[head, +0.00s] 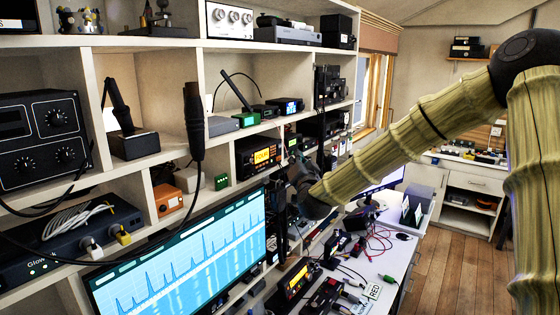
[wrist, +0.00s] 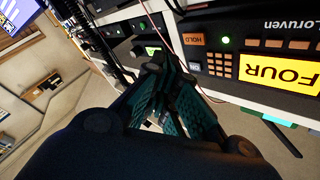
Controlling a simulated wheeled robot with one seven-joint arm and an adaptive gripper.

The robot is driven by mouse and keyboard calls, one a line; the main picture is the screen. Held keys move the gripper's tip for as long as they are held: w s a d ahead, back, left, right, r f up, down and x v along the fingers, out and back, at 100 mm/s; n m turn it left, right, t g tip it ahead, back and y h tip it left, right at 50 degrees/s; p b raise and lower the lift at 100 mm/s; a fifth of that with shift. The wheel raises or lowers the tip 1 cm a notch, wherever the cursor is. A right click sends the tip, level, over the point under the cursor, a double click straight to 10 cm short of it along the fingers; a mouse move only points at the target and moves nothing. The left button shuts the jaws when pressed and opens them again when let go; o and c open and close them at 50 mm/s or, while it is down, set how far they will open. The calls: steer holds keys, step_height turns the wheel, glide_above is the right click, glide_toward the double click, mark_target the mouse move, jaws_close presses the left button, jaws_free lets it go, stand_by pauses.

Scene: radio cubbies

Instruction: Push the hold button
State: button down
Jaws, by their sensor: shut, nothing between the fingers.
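The hold button, an orange key marked HOLD (wrist: 195,39), is on the front of a dark radio marked Loruven (wrist: 262,48) in the wrist view. A lit green light is just right of it, and a yellow display reading FOUR (wrist: 290,72) is further right. My gripper (wrist: 163,78) is shut and empty, pointing toward the shelving just left of and below the button in the picture. I see no contact with the button. In the head view my gripper (head: 298,184) is beside the cubbies, partly hidden by my arm. The hold button cannot be made out there.
A radio with an amber display (head: 260,157) sits in a cubby left of my gripper. A large monitor (head: 182,254) stands in front of the lower shelves. Cables and small devices clutter the desk (head: 395,262). The wooden floor (head: 450,262) at right is open.

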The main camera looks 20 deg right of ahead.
steer(key=shift+s+d, duration=0.5)
steer(key=shift+s, duration=0.3)
steer(key=shift+s+d, duration=0.45)
steer(key=shift+s, duration=0.35)
